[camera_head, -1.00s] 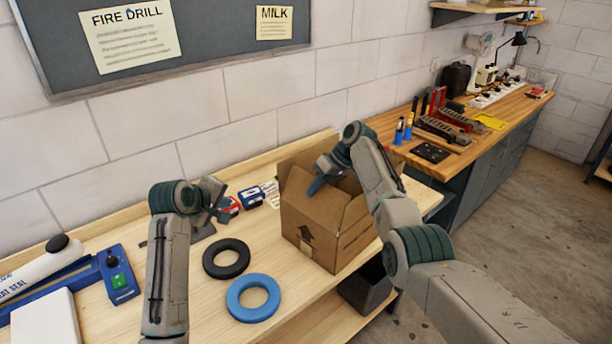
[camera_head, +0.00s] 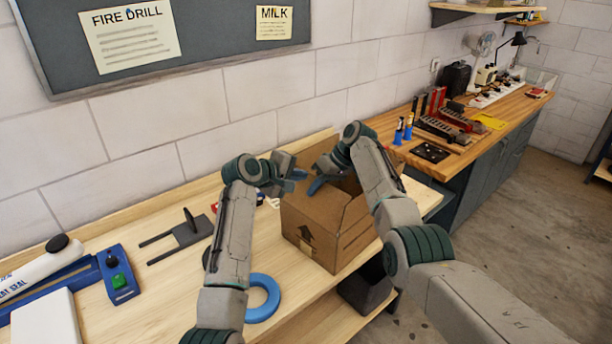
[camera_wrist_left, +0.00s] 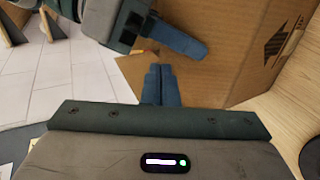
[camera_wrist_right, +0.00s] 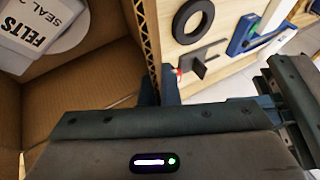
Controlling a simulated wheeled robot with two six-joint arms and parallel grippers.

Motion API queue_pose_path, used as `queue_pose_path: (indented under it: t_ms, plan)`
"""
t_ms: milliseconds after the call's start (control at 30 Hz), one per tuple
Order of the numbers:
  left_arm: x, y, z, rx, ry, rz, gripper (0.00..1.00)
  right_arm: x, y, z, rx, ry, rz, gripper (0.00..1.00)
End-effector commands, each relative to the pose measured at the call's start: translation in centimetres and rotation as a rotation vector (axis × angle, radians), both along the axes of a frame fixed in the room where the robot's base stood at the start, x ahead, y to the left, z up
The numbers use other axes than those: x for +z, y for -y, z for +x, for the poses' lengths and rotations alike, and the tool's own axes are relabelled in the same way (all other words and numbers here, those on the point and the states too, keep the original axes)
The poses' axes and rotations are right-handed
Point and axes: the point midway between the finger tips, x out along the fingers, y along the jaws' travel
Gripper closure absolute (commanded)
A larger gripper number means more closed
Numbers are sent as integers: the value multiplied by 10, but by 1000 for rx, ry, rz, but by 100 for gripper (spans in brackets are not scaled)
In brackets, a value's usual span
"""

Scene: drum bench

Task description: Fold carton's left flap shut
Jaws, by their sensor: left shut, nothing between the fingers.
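The open brown carton (camera_head: 318,230) stands on the bench. Its left side is partly hidden behind my grippers in the head view. In the left wrist view its cardboard panel (camera_wrist_left: 235,75) fills the right half. My left gripper (camera_head: 300,174) is shut and empty beside the carton's upper left; its fingertips (camera_wrist_left: 160,68) point at the cardboard. My right gripper (camera_head: 320,185) is at the same side, with its fingers (camera_wrist_right: 159,88) on either side of an upright cardboard panel (camera_wrist_right: 148,45). I cannot tell clearly whether that panel is flap or wall.
A white item marked FELTS (camera_wrist_right: 40,45) is inside the carton. A blue ring (camera_head: 264,305), a dark forked stand (camera_head: 190,232) and a blue sealer (camera_head: 118,275) lie on the bench to the left. The two grippers are very close together.

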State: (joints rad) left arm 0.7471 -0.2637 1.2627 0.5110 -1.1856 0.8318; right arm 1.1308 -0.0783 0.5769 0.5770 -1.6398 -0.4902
Motion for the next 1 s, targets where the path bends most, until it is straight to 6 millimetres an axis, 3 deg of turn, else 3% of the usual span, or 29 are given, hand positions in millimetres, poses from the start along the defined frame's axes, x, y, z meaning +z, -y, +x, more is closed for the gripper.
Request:
queue_pose_path:
  t_ms: [233, 1000]
  plan:
    - [-12, 17, 16, 1, 0, 0, 100, 0, 0, 0, -1, 1, 0, 100]
    - [-22, 31, 29, 3, 0, 2, 100, 1, -3, -2, 7, -3, 4, 100]
